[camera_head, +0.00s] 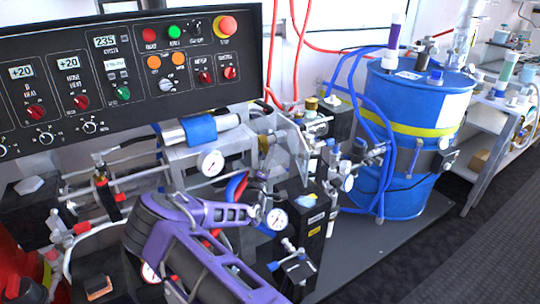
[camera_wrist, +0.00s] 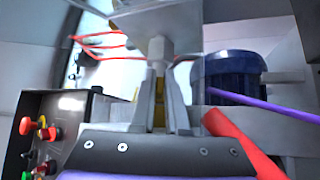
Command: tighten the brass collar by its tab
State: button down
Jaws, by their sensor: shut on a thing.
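In the wrist view, my gripper (camera_wrist: 160,92) points up the picture, its two grey fingers close together. A narrow strip of the brass collar (camera_wrist: 159,86) shows between them, and the fingers are shut on it, apparently at its tab. A pale metal fitting (camera_wrist: 159,52) sits just beyond the fingertips. The fingers hide most of the collar, so its seating and turn cannot be told. In the head view, my purple arm reaches into the pipework at the lower middle. The fingertips cannot be made out there among the gauges and fittings.
A clear panel (camera_head: 296,150) and pressure gauges (camera_head: 277,219) crowd the work area. The control panel (camera_head: 125,75) overhangs at upper left. A blue drum (camera_head: 410,120) with blue hoses stands at right. A dark blue motor (camera_wrist: 228,77) and red hose (camera_wrist: 232,140) lie close right of my fingers.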

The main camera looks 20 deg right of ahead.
dwell(0.4)
jog(key=c, duration=1.2)
grip_release()
jog(key=v, duration=1.7)
jog(key=shift+a+f, duration=0.15)
jog(key=shift+f, duration=0.05)
